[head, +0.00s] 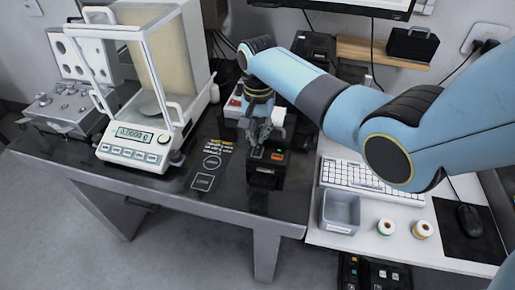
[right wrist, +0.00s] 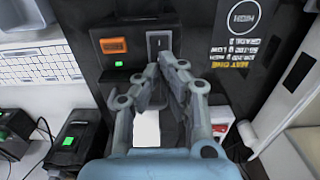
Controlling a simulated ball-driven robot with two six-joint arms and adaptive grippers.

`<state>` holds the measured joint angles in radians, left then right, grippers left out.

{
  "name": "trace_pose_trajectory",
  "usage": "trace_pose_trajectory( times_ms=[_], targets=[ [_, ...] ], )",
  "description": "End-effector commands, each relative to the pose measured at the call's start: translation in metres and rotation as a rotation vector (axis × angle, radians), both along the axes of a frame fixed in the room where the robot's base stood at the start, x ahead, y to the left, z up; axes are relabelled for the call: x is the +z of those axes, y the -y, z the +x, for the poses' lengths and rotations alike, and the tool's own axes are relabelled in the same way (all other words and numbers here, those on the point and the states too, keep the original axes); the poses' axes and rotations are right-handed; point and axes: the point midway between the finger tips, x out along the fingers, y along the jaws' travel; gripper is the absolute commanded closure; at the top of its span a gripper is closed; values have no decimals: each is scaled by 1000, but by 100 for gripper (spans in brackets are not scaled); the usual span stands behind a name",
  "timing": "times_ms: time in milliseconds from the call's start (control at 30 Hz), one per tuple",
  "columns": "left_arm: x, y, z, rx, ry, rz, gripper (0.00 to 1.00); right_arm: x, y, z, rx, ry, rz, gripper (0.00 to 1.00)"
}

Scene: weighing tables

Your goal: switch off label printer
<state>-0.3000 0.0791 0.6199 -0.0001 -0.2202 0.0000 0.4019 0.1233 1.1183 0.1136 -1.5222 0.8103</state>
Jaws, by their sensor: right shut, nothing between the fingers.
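The label printer (head: 266,177) is a small black box near the front edge of the dark table. In the right wrist view the printer's face (right wrist: 134,75) shows an orange button (right wrist: 113,45), a small lit green light (right wrist: 118,64) and a dark rocker switch (right wrist: 158,42). My right gripper (head: 259,149) is over the printer, fingers pointing down, shut and empty. In the right wrist view its fingertips (right wrist: 163,66) are just below the rocker switch; I cannot tell whether they touch it. My left gripper is not in view.
An analytical balance (head: 135,153) with glass walls stands left of the printer, beside a weight set (head: 62,106). To the right, a white desk holds a keyboard (head: 365,179), a grey bin (head: 340,210), two label rolls (head: 386,227) and a mouse (head: 469,219).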

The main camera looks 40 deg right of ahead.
Motion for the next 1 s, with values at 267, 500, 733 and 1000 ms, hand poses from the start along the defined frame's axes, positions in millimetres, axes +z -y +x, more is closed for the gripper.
trace_pose_trajectory(
  times_ms=[267, 500, 733, 1000],
  targets=[
    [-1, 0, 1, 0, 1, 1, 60, -2, 0, 0, 0, 0, 0, 100],
    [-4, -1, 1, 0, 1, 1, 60, -6, 0, 0, 0, 0, 0, 100],
    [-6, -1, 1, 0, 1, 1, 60, -10, 0, 0, 0, 0, 0, 100],
    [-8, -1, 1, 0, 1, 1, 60, -15, 0, -1, 0, -2, -1, 100]
  ],
)
